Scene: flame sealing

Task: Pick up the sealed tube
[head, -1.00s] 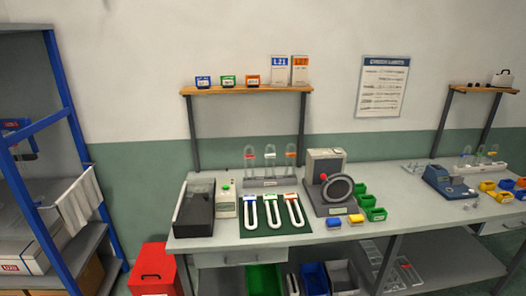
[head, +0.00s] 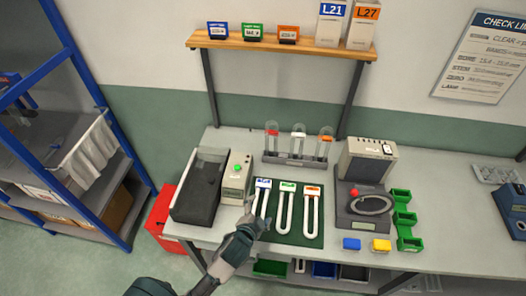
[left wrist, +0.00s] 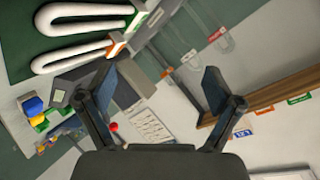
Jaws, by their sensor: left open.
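Several possible tubes show, and I cannot tell which is the sealed one. Three white U-shaped tubes lie on a dark green mat (head: 296,238): one with a blue label (head: 264,184), one with a green label (head: 287,187) and one with an orange label (head: 312,191). Three clear upright tubes (head: 299,143) stand in a grey rack (head: 292,162) behind them. My left gripper (head: 251,214) is open and empty at the mat's left front, by the blue-labelled tube. The left wrist view shows its spread fingers (left wrist: 160,75) and two U-shaped tubes (left wrist: 85,45) beyond. My right gripper is not in view.
A black open box (head: 200,187) and a grey device with a green button (head: 236,178) stand left of the mat. A machine with a round dial (head: 366,203) stands right, beside green bins (head: 404,218). A wooden shelf (head: 280,46) hangs above.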

